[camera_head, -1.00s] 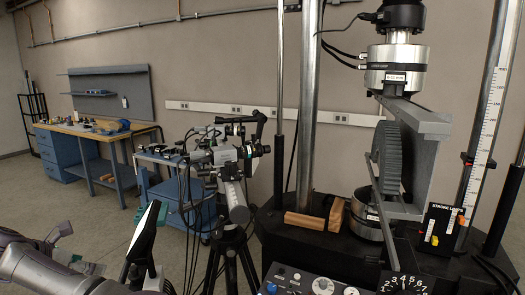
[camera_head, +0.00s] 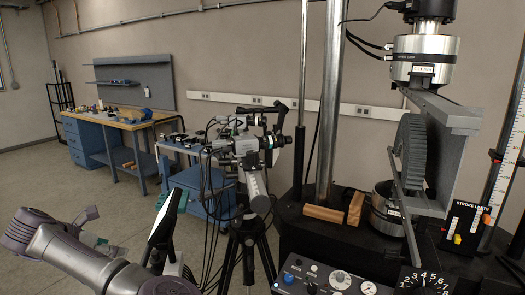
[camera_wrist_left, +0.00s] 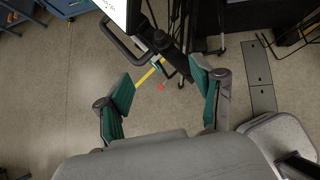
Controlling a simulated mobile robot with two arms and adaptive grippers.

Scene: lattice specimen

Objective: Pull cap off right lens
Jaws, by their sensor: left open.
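A camera rig (camera_head: 245,147) stands on a black tripod (camera_head: 246,235) near the middle of the head view, with its lens end (camera_head: 277,141) facing right toward the test machine. Its parts overlap, and I cannot tell the right lens or its cap apart at this size. My left gripper (camera_head: 97,230) is low at the left of the head view, well away from the rig, partly behind my own arm. In the left wrist view my left gripper (camera_wrist_left: 162,84) has its two teal-padded fingers wide apart over the floor, with nothing between them. My right gripper does not show.
A white-faced panel (camera_head: 164,226) stands between my left arm and the tripod. The test machine with a grey lattice wheel (camera_head: 411,150) fills the right side. A control box (camera_head: 325,280) is in front. A blue cart (camera_head: 192,195) stands behind the rig. Open floor lies left.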

